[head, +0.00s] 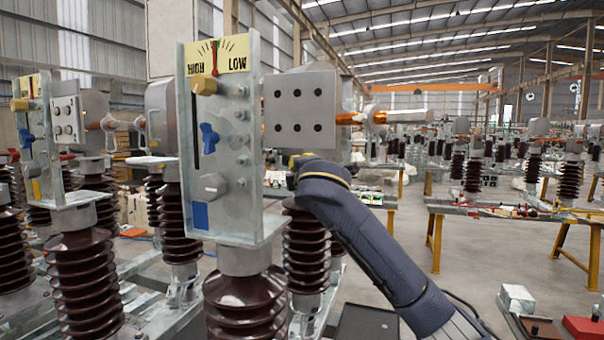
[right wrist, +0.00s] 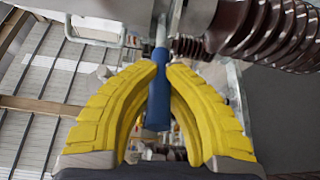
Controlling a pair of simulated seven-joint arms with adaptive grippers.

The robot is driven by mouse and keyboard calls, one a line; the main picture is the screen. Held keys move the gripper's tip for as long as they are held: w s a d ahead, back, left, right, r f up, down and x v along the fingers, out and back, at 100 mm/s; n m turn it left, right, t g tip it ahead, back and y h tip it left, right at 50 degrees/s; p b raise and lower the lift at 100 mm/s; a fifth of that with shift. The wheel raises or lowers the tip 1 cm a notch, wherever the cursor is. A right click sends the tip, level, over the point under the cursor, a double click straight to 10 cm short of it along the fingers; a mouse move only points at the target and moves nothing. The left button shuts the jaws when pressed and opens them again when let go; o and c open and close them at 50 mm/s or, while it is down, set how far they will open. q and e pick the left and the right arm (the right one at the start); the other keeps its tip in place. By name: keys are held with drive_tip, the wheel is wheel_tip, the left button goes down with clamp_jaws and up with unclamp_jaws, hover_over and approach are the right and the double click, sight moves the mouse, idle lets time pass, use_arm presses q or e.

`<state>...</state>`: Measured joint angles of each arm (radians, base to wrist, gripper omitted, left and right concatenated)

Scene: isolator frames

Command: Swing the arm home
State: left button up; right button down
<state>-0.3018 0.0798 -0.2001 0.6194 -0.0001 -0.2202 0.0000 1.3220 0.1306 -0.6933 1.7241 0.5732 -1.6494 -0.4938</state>
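The near isolator frame is a grey metal post (head: 240,170) with a HIGH/LOW dial (head: 217,56), a yellow knob and a blue knob (head: 208,136) on its face. A grey plate with a copper-coloured contact rod (head: 362,117) points right from it. In the right wrist view, my right gripper (right wrist: 165,66) has its yellow fingertips closed in on a blue handle (right wrist: 159,105) on a metal rod. In the head view my right arm reaches in from the lower right, and its fingers are hidden behind the post. My left gripper is not in view.
Brown ribbed insulators (head: 245,306) carry the post. A second, similar frame (head: 50,150) stands at the left. Benches with yellow legs (head: 437,240) and many more insulators fill the right side. Grey floor (head: 500,262) is open at the lower right, with boxes near the corner.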

drive_tip(key=c, duration=1.3)
unclamp_jaws()
drive_tip(key=shift+o, duration=0.2)
drive_tip(key=shift+s, duration=0.1)
drive_tip(key=s+d, duration=0.1)
drive_tip(key=s, duration=1)
drive_tip(key=shift+s+d+r, duration=0.2)
drive_tip(key=shift+s+d, duration=0.15)
drive_tip(key=shift+d, duration=0.05)
